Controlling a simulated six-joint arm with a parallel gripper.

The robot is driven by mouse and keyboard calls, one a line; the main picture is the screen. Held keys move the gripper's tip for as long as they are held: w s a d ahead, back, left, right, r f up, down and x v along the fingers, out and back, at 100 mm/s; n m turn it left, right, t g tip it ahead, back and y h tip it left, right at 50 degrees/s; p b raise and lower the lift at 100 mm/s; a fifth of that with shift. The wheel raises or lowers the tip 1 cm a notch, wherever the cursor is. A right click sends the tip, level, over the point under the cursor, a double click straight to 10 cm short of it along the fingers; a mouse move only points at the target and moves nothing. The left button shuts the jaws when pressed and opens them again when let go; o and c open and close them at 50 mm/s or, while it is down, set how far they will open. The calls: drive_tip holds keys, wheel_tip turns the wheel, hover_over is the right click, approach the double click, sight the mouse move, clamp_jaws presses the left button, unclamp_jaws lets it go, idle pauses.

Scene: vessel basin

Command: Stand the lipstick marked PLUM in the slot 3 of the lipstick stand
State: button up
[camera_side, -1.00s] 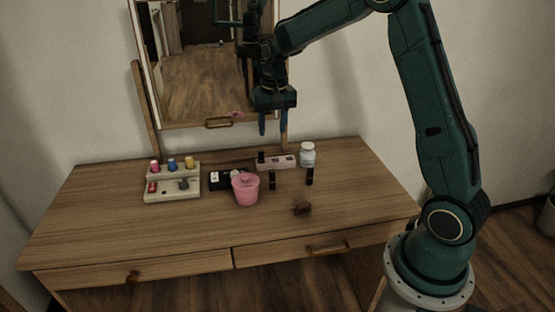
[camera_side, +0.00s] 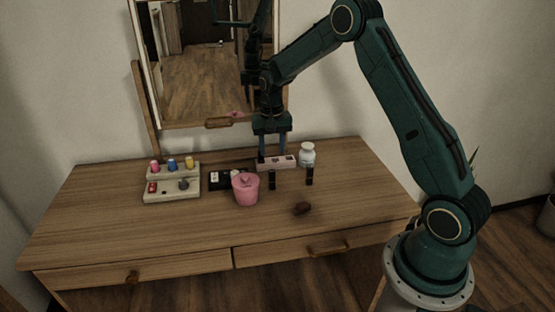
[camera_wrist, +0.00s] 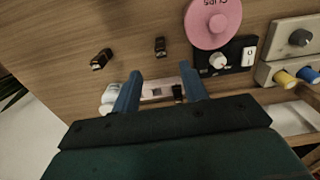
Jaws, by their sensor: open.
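The pink lipstick stand (camera_side: 279,162) is at the back of the dresser top; it also shows in the wrist view (camera_wrist: 155,91). A dark lipstick (camera_wrist: 178,92) is at the stand's right end in the wrist view. No PLUM marking or slot number is legible. My gripper (camera_side: 273,152) is open and empty, pointing down over the stand. In the wrist view its fingers (camera_wrist: 161,75) spread across the stand, near that dark lipstick.
A white jar (camera_side: 307,156) stands right of the stand. A pink lidded pot (camera_side: 246,190) and a black panel (camera_side: 215,183) are to the left. A pale stepped unit with colored knobs (camera_side: 172,196) is farther left. A brown object (camera_side: 302,208) lies in front; the front is mostly clear.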

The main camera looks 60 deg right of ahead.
sight(272, 171)
drive_tip(key=shift+f, duration=2.7)
drive_tip(key=shift+w+d+f, duration=0.1)
drive_tip(key=shift+f, duration=1.2)
drive_tip(key=shift+w+f, duration=0.1)
drive_tip(key=shift+f, duration=1.2)
clamp_jaws()
